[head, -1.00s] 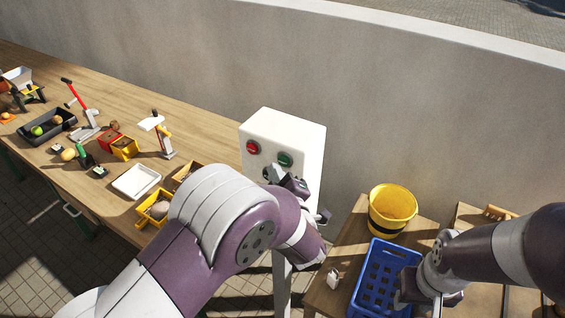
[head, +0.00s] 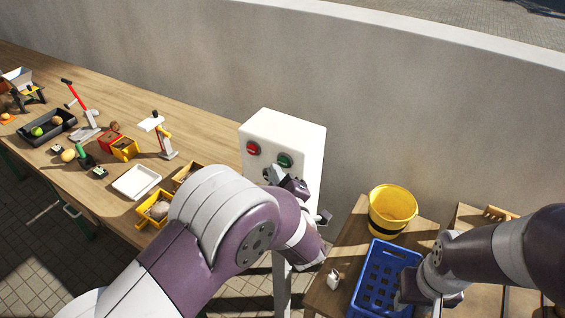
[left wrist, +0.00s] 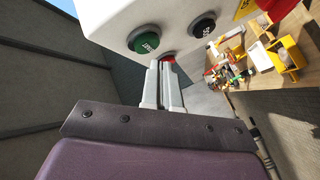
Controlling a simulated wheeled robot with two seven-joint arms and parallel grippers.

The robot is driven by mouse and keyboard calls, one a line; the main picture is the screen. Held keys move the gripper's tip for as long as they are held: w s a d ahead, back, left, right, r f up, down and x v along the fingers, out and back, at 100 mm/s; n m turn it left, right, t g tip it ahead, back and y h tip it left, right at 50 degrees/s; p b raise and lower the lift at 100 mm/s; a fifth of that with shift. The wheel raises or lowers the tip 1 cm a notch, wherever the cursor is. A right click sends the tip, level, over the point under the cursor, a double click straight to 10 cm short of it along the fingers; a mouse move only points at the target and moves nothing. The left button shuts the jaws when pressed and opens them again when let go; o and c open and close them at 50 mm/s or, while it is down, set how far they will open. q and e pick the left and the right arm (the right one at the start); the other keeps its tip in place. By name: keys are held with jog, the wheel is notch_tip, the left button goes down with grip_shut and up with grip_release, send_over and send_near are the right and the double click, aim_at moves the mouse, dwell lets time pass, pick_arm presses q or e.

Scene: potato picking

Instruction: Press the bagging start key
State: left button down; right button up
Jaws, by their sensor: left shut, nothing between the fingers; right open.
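A white control box (head: 283,140) stands on a post beside the table. Its face carries a red button (head: 252,148) and a green button (head: 285,160). In the left wrist view the green button (left wrist: 143,38) and a black button (left wrist: 204,26) show, their lettering too small to read surely. A red button (left wrist: 169,58) is mostly hidden behind my left fingertips. My left gripper (head: 270,174) is at the lower part of the box face, shut and empty; its fingers also show in the left wrist view (left wrist: 165,65). Contact cannot be told. My right gripper (head: 437,299) is open, near the blue crate.
A long wooden table (head: 115,88) at the left holds a white tray (head: 136,181), small yellow bins and tools. A blue crate (head: 384,273) and a yellow bucket (head: 393,209) stand on a table at the right. A grey wall (head: 400,130) runs behind.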

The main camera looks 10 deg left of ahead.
pick_arm(q)
jog(key=shift+w, duration=0.1)
dwell(0.7)
jog(key=shift+w+d, duration=0.15)
jog(key=shift+w, duration=0.2)
